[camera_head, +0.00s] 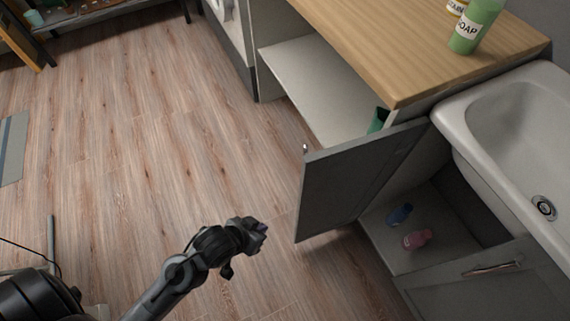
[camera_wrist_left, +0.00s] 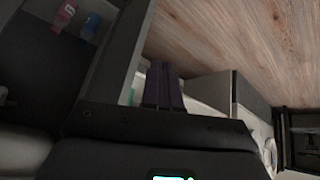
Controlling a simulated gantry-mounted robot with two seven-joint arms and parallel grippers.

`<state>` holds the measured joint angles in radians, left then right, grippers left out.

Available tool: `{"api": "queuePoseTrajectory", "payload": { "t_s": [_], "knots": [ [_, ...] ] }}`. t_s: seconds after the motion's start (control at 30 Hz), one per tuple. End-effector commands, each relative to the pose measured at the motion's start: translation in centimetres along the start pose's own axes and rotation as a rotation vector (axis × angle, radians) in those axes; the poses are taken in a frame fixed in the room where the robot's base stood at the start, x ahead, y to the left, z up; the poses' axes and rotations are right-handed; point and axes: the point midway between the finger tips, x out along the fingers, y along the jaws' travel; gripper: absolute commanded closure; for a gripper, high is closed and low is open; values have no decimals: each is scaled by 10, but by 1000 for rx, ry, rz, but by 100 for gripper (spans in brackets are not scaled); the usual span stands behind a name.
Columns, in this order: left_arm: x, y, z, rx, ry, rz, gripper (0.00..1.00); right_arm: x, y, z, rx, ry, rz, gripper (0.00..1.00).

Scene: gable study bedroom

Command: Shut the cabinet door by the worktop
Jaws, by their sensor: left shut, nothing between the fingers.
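The cabinet door (camera_head: 350,185) is a grey panel that stands wide open under the wooden worktop (camera_head: 400,45). It juts out over the floor from its side by the sink, and a small handle (camera_head: 305,150) shows at its free edge. The cabinet's pale inside shelf (camera_head: 320,90) is exposed. My left gripper (camera_head: 262,230) is shut and empty, in front of the door and to its left in the head view, apart from it. Its closed dark fingers show in the left wrist view (camera_wrist_left: 165,85). My right gripper is not in view.
A green soap bottle (camera_head: 475,28) stands on the worktop. A white sink (camera_head: 510,130) is at the right, above an open compartment with a blue bottle (camera_head: 399,214) and a pink bottle (camera_head: 417,239). A green item (camera_head: 377,121) shows behind the door. Wooden floor (camera_head: 150,150) is clear to the left.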

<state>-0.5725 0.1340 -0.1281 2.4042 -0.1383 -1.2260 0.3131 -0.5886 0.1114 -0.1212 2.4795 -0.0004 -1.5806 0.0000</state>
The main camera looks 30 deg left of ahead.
Motion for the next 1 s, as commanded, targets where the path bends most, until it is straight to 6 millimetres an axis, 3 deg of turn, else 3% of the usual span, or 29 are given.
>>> {"api": "queuePoseTrajectory", "payload": {
  "t_s": [0.17, 0.33, 0.5, 0.63, 0.73, 0.83, 1.0],
  "knots": [
    [17, 25, -16, -44, 122, 106, 100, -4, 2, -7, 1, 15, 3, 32],
    [33, 63, -26, -91, 229, 303, 100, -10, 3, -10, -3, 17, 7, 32],
    [38, 116, -20, -160, 251, 669, 100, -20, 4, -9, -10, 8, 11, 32],
    [27, 136, -5, -237, 143, 981, 100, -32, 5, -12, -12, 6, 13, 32],
    [11, 125, 1, -316, -11, 1190, 100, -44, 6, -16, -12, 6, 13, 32],
    [-12, 86, -14, -418, -200, 1344, 100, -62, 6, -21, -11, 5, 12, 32],
    [-57, -10, -95, -576, -403, 1429, 100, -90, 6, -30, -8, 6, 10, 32]
  ]
}}
